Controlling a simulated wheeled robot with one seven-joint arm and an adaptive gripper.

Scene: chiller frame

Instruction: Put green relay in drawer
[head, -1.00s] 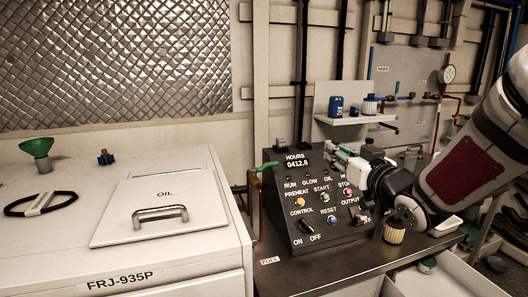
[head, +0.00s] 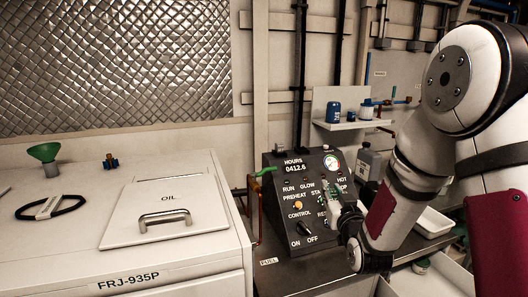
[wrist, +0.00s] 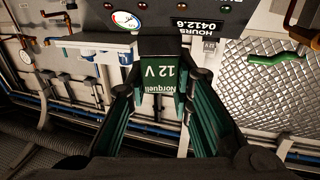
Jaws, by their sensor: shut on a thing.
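The green relay (wrist: 158,75), marked "Norquell 12 V", sits between the fingertips of my gripper (wrist: 157,96) in the wrist view. My gripper is shut on it. In the head view my gripper (head: 336,198) is in front of the control panel, hiding part of its right-hand buttons; the relay is hard to make out there. The open drawer (head: 398,284) is at the bottom right of the head view, below the bench top and below my gripper. Its near part is cut off by the frame edge and my arm covers some of its far right side.
The black control panel (head: 285,205) stands on the bench (head: 300,268), close to my gripper. A jar (head: 421,266) shows at the drawer. A white tray (head: 433,222) and a grey bottle (head: 366,160) stand behind my arm. A white cabinet (head: 120,245) fills the left.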

